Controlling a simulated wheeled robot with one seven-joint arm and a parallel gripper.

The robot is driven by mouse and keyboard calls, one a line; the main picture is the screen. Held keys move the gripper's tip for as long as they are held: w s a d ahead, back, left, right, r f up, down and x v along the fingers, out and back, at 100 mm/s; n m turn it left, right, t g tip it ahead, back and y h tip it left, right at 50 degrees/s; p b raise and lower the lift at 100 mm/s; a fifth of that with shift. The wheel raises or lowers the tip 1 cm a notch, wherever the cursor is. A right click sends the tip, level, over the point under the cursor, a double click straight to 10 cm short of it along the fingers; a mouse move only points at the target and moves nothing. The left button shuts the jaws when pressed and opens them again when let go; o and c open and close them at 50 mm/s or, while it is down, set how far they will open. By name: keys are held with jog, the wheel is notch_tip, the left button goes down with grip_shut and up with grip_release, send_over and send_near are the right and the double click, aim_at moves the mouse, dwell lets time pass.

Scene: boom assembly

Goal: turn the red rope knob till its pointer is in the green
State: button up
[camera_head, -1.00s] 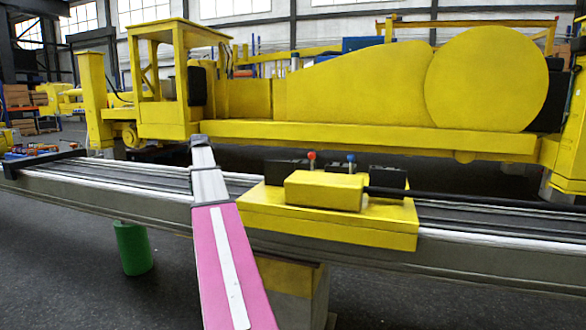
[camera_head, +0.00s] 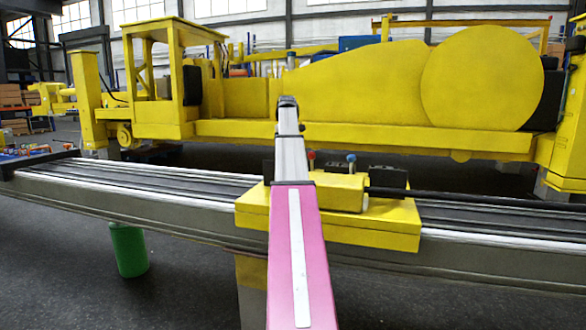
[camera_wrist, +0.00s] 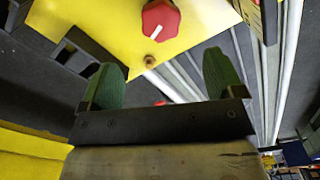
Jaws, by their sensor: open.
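The red rope knob (camera_wrist: 161,20) is a faceted red dial with a white pointer line on a yellow surface (camera_wrist: 95,25). In the head view my pink and white arm hides the gripper's fingers. A small red-topped piece (camera_head: 311,155) shows there; I cannot tell if it is the same knob.
A yellow block (camera_head: 390,232) sits on a long grey rail (camera_head: 130,195), with a blue-topped piece (camera_head: 351,159) and a black rod (camera_head: 480,198). A green cylinder (camera_head: 129,250) stands below. A large yellow machine (camera_head: 350,90) fills the back.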

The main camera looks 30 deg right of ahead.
notch_tip(320, 180, down, 10)
jog(key=shift+r, duration=0.25)
jog(key=c, duration=0.9)
